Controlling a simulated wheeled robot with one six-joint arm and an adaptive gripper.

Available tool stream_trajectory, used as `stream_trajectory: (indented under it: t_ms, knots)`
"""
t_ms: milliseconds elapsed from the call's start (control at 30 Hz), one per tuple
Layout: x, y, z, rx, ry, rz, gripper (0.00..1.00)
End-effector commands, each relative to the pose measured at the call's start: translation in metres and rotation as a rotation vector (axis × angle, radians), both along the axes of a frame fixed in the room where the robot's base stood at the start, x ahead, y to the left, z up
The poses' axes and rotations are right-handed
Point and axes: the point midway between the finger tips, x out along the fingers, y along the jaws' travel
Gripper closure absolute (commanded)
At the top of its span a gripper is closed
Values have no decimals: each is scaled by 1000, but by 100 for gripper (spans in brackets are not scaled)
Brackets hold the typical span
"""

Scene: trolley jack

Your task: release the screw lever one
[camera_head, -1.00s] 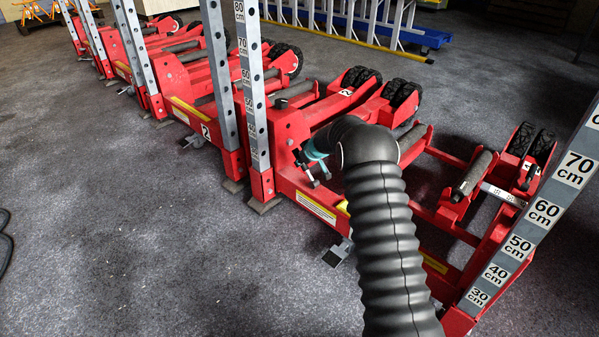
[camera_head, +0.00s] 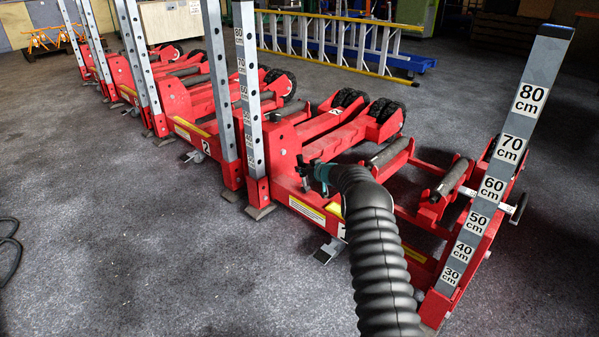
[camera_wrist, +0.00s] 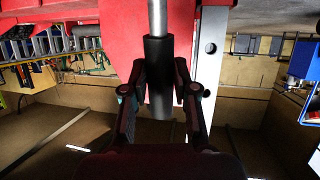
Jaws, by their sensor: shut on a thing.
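The screw lever shows in the wrist view as a black cylindrical grip (camera_wrist: 158,78) on a bare metal rod (camera_wrist: 157,17), in front of a red jack part. My gripper (camera_wrist: 159,66) has one dark finger on each side of the grip and is shut on it. In the head view my gripper (camera_head: 308,174) is at the side of the nearest red trolley jack (camera_head: 295,150), low beside its upright. The lever itself is too small and dark to make out clearly there.
A grey height post (camera_head: 511,150) marked in centimetres rises at the right. Pierced grey uprights (camera_head: 250,90) stand along the row of red jacks. A pedal (camera_head: 329,250) juts out near the floor. The grey floor at the left is mostly clear; ladders (camera_head: 330,42) lie behind.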

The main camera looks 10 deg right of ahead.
Motion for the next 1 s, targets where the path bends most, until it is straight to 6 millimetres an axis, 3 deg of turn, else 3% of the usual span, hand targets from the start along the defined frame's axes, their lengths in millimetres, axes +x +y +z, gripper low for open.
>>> stream_trajectory:
  t_ms: [667,700,767,1000]
  knots:
    - [3,-14,-1,31,-33,-11,100]
    - [3,-14,-1,30,-32,-11,65]
    - [3,-13,-1,29,-32,-11,50]
    - [3,-7,0,30,-34,-4,46]
